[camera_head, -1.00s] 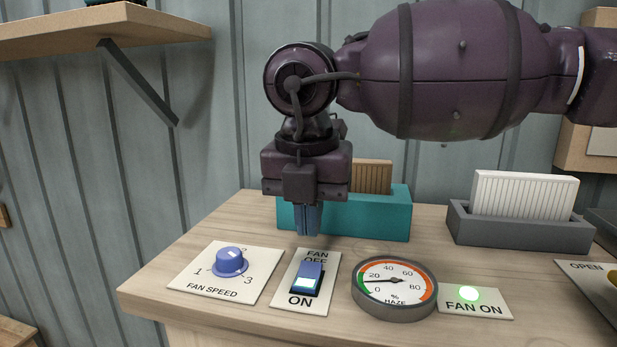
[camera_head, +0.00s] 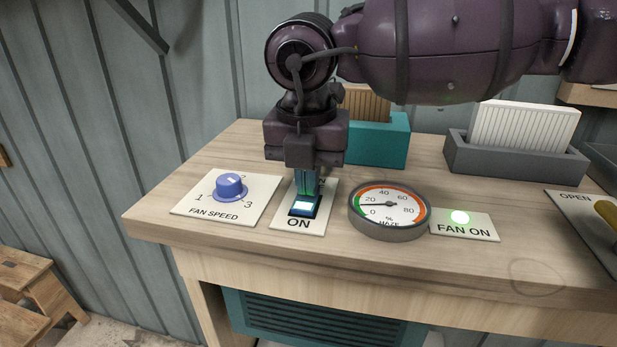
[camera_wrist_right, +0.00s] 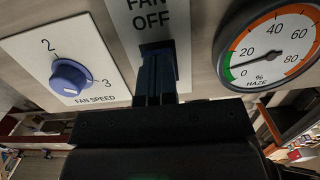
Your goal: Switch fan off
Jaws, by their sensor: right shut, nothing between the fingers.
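The OFF end is marked FAN OFF in the right wrist view, and the rocker (camera_wrist_right: 157,47) there is partly covered by my fingers. My right gripper (camera_head: 307,186) is shut and empty, pointing down right over the rocker; I cannot tell if the tips touch it. The FAN ON lamp (camera_head: 460,217) glows green. My left gripper is not in view.
A blue fan speed knob (camera_head: 230,187) is left of the switch. A round haze gauge (camera_head: 389,211) is close on its right. A teal holder (camera_head: 383,143) and a grey holder (camera_head: 515,160) with filters stand behind. A panel marked OPEN (camera_head: 580,215) is far right.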

